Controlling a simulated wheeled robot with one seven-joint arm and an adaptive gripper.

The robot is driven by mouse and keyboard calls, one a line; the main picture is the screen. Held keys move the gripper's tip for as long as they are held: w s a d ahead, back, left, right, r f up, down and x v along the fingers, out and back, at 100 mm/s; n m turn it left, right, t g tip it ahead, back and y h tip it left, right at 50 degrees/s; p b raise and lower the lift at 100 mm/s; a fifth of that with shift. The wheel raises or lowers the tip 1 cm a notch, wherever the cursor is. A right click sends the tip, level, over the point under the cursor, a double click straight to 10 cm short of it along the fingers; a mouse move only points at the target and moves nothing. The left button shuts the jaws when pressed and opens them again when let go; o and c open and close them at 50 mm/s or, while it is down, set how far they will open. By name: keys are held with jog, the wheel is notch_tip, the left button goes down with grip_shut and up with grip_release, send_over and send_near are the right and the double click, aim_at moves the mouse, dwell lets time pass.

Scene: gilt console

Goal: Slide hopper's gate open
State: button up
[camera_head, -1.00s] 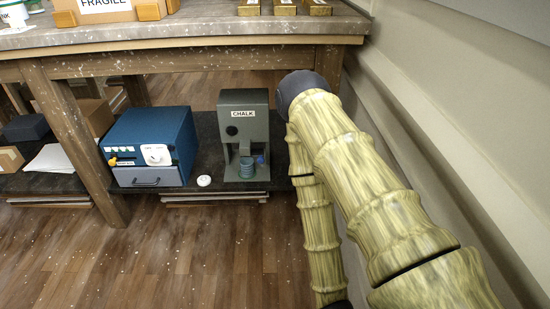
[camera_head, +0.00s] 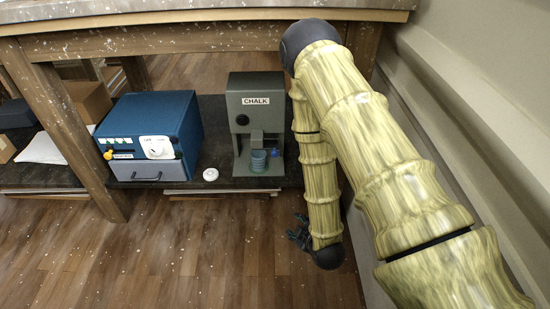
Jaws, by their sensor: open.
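The hopper (camera_head: 256,88) is a dark grey upright box labelled CHALK, standing on the low shelf under the table. It has a round dark spot on its front and an open bay below. A stack of blue-green round pieces or a ribbed cup (camera_head: 259,161) sits in the bay. A small blue knob (camera_head: 274,153) shows at the right of the bay; whether it belongs to the gate is too small to tell. My gripper (camera_head: 297,236) is dark and open, low in front of the shelf, right of and below the hopper, apart from it. My arm partly hides it.
A blue box with a white dial (camera_head: 158,148) and grey drawer stands left of the hopper. A white round puck (camera_head: 210,174) lies between them on the shelf (camera_head: 225,182). A table leg (camera_head: 75,145) stands left, a wall (camera_head: 455,75) right. The tabletop edge (camera_head: 200,16) overhangs.

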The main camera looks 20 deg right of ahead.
jog(key=w+r+n+t+b, duration=0.1)
jog(key=w+r+n+t, duration=0.35)
jog(key=w, duration=0.25)
jog(key=n+t+y+b, duration=0.1)
jog(key=n+t+y, duration=0.1)
jog(key=n+t, duration=0.15)
send_near(276, 156)
jog(key=shift+n, duration=0.5)
jog(key=w+b, duration=0.1)
jog(key=w, duration=0.2)
jog(key=w+b, duration=0.1)
jog(key=w, duration=0.2)
jog(key=w+a+b, duration=0.1)
jog(key=w+b, duration=0.1)
jog(key=shift+w+a+r, duration=0.1)
jog(key=shift+w+r, duration=0.05)
jog(key=shift+w, duration=0.25)
jog(key=shift+w+a+r, duration=0.1)
jog(key=shift+w+a, duration=0.05)
jog(key=shift+w, duration=0.75)
grip_shut()
